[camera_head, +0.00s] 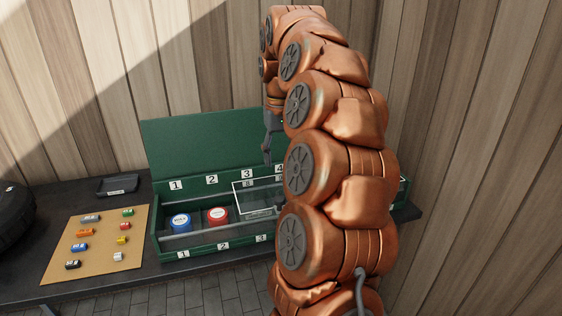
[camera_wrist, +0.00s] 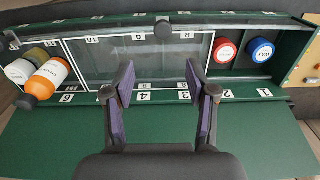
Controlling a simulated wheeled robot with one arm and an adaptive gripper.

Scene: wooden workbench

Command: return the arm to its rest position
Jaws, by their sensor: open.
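My copper arm (camera_head: 345,170) rises in front of the bench and fills the middle of the head view. My gripper (camera_head: 268,152) hangs past the arm, over the green case (camera_head: 158,225), and is mostly hidden there. In the wrist view my gripper (camera_wrist: 160,62) is open, with its two purple-padded fingers apart and nothing between them. The fingers are over the glass-covered middle part of the case, near the row of number labels. Whether they touch the case cannot be told.
The case has a raised lid (camera_head: 205,140). It holds a blue-topped can (camera_head: 180,222), a red-topped can (camera_head: 217,215) and, in the wrist view, an orange bottle (camera_wrist: 48,78). A tan board (camera_head: 97,245) with several small coloured items and a black tray (camera_head: 117,187) lie left.

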